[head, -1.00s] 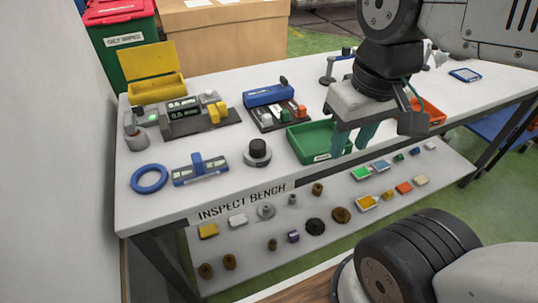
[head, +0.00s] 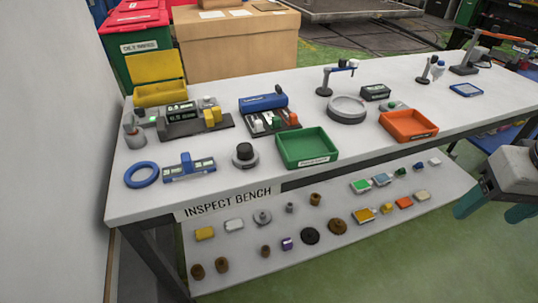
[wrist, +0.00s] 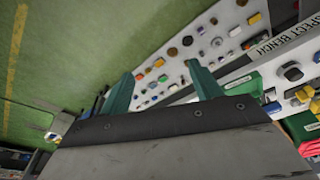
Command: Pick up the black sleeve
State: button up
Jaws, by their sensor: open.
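My gripper (head: 495,208) is at the right edge of the head view, in front of the bench and well apart from both. In the wrist view its teal fingers (wrist: 161,88) are spread with nothing between them.
The bench top (head: 215,205) also carries a green tray (head: 305,165), an orange tray (head: 408,139), a blue ring (head: 141,175) and a blue-handled fixture (head: 188,174). The lower shelf (head: 345,255) holds many small parts. A wall stands close on the left. Green floor in front is clear.

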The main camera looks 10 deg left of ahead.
jog(key=w+a+f+n+t, duration=0.25)
jog(key=w+a, duration=0.25)
jog(key=w, duration=0.4)
jog(key=n+t+y, duration=0.5)
jog(key=n+y, duration=0.1)
jog(key=y, duration=0.3)
send_near(245, 147)
jog(key=x, duration=0.2)
jog(key=shift+w+a+f, duration=0.1)
jog(key=shift+a+f, duration=0.2)
jog(key=shift+f, duration=0.1)
jog(key=shift+y, duration=0.3)
jog(key=x, duration=0.7)
jog(key=shift+w, duration=0.3)
jog(key=c, duration=1.2)
